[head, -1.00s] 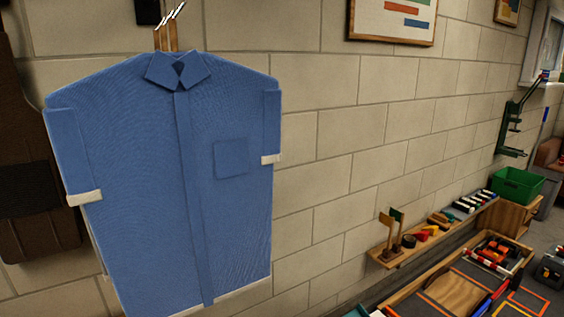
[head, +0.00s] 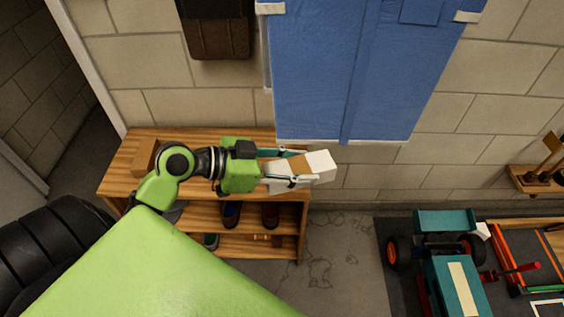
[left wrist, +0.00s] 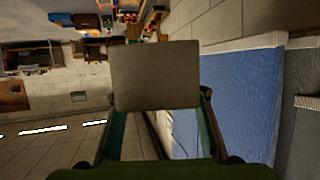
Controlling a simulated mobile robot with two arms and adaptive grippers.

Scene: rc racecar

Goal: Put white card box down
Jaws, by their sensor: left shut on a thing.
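My left gripper (head: 303,168) reaches in from the left in the head view, shut on the white card box (head: 321,164). The box has white faces and a brown patch, and sticks out past the fingertips. In the left wrist view the box (left wrist: 155,75) is a plain greyish block between the fingers, filling the upper middle. In the head view the gripper and box appear over the right end of a wooden shelf unit (head: 119,172). I cannot tell the exact height between them. My right gripper is not in view.
A small brown box (head: 145,157) sits on the shelf's top left. Shoes (head: 270,214) stand on the lower shelves. A teal toy vehicle (head: 447,265) is on the floor at right. Cracked bare floor (head: 340,250) lies between.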

